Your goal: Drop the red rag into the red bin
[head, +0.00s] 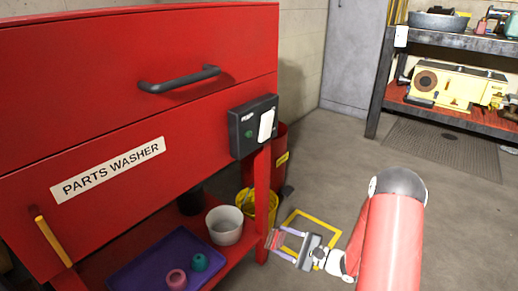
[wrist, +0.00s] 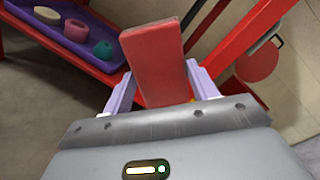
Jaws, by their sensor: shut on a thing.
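The red rag (wrist: 157,60) shows in the wrist view as a flat red block standing up between my two pale purple fingers. My gripper (head: 280,236) is shut on it, low beside the front leg of the parts washer in the head view. The rag (head: 275,240) shows there only as a small red patch between the fingers. The red bin (head: 279,150) with a yellow label stands on the floor behind that leg, partly hidden by the leg and the control box. My gripper is apart from the bin, on its near side.
The red parts washer (head: 190,120) fills the left. Its lower shelf holds a grey pot (head: 225,225) and a purple tray (head: 150,262). A yellow bucket (head: 262,207) stands beside the leg. A yellow square (head: 322,222) marks the floor. Open floor lies to the right.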

